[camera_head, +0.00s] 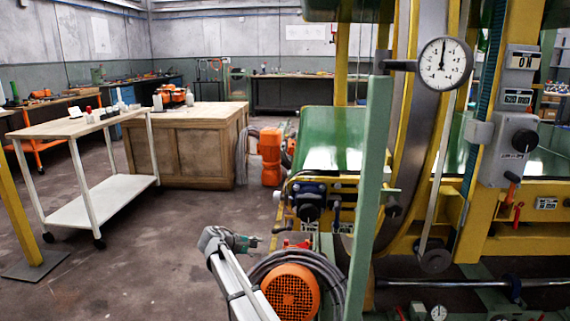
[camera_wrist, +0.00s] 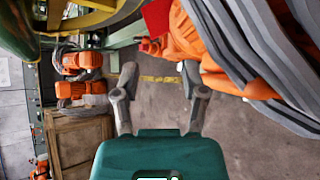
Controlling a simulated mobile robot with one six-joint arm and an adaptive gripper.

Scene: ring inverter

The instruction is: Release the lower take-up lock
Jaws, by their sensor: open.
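My gripper (camera_head: 257,243) is open and empty at the end of my grey arm, left of the machine's front and above the orange motor. In the wrist view its two fingers (camera_wrist: 159,78) are spread wide with only floor between them. I cannot tell for sure which part is the lower take-up lock. A blue clamp-like block with a black knob (camera_head: 309,206) sits on the yellow frame below the green belt, right of and apart from my gripper. A small red part (camera_head: 297,243) lies lower, close to my gripper's right, partly hidden.
An orange motor (camera_head: 290,291) with grey hoses stands at the front. A green post (camera_head: 371,190) rises before the yellow ring machine. A dial gauge (camera_head: 444,63) and control box (camera_head: 515,140) are at the right. A white cart (camera_head: 102,202) and wooden bench (camera_head: 183,155) stand left; the floor between is clear.

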